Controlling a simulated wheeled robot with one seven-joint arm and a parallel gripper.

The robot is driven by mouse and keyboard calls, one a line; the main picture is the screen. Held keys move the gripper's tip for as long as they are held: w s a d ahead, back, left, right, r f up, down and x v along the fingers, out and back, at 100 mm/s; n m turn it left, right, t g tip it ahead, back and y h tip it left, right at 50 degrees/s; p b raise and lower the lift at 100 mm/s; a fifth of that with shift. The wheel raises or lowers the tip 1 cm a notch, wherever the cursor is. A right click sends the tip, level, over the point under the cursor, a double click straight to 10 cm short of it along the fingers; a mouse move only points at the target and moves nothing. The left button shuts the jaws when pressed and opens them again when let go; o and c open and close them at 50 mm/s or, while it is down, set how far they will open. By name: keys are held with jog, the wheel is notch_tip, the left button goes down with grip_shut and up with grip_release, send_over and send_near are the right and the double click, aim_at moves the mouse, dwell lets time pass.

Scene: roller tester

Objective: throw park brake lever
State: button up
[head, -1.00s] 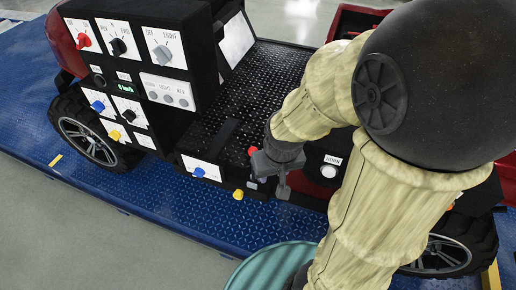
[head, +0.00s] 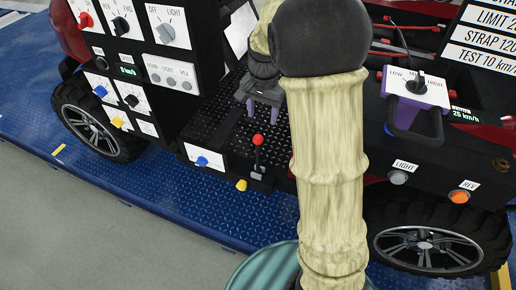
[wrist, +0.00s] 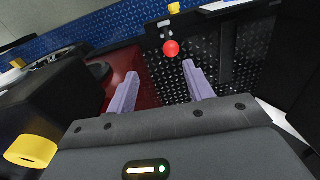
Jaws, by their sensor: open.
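A lever with a red ball knob (head: 258,140) stands on a dark base at the front edge of the vehicle's black tread-plate floor; I see no readable label on it. Its knob also shows in the wrist view (wrist: 171,48), just beyond the fingertips. My gripper (head: 262,112) has two purple fingers pointing down, above and behind the knob in the head view, apart from it. In the wrist view, my gripper (wrist: 160,72) is open with nothing between its fingers. The lever's lower part is hard to make out there.
A black panel with several knobs (head: 165,40) stands at the left. A blue knob (head: 202,161) and a yellow knob (head: 241,185) sit beside the lever. A speed selector with a purple bracket (head: 415,90) is at the right. A teal drum (head: 262,270) stands in front.

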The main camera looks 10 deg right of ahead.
aim_at(258, 144)
jog(key=w, duration=0.1)
jog(key=w+m, duration=0.1)
jog(key=w, duration=0.1)
jog(key=shift+w+a+m+b, duration=0.25)
jog(key=shift+m+b, duration=0.05)
jog(key=shift+m, duration=0.1)
notch_tip(258, 144, down, 17)
jog(key=p, duration=0.3)
jog(key=shift+d+f, duration=0.1)
jog(key=shift+f, duration=0.1)
jog(key=shift+s, duration=0.1)
grip_shut()
